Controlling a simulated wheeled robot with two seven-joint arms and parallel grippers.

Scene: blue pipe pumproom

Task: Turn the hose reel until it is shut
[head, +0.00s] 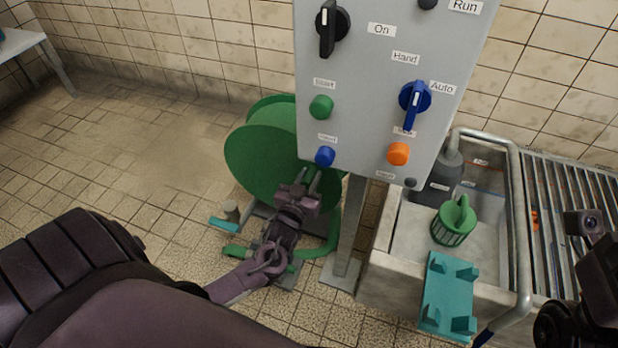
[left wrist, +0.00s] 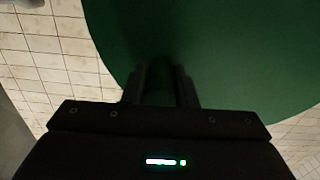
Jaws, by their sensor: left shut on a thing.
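The hose reel (head: 258,150) is a large green drum on the floor behind the grey panel post. Its green disc (left wrist: 230,50) fills much of the left wrist view. My left gripper (head: 309,181) is at the lower right of the reel's face, below the panel. In the left wrist view its two fingers (left wrist: 160,85) reach to the disc with a narrow gap between them. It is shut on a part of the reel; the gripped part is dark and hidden. Dark parts of my right arm show at the right edge of the head view; its fingertips cannot be made out.
The grey control panel (head: 385,45) with knobs and buttons hangs close above my left gripper, on a post (head: 348,235). A sink (head: 395,290) holds a green strainer (head: 453,222); a teal rack (head: 447,295) is at its front. Tiled floor at left is open.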

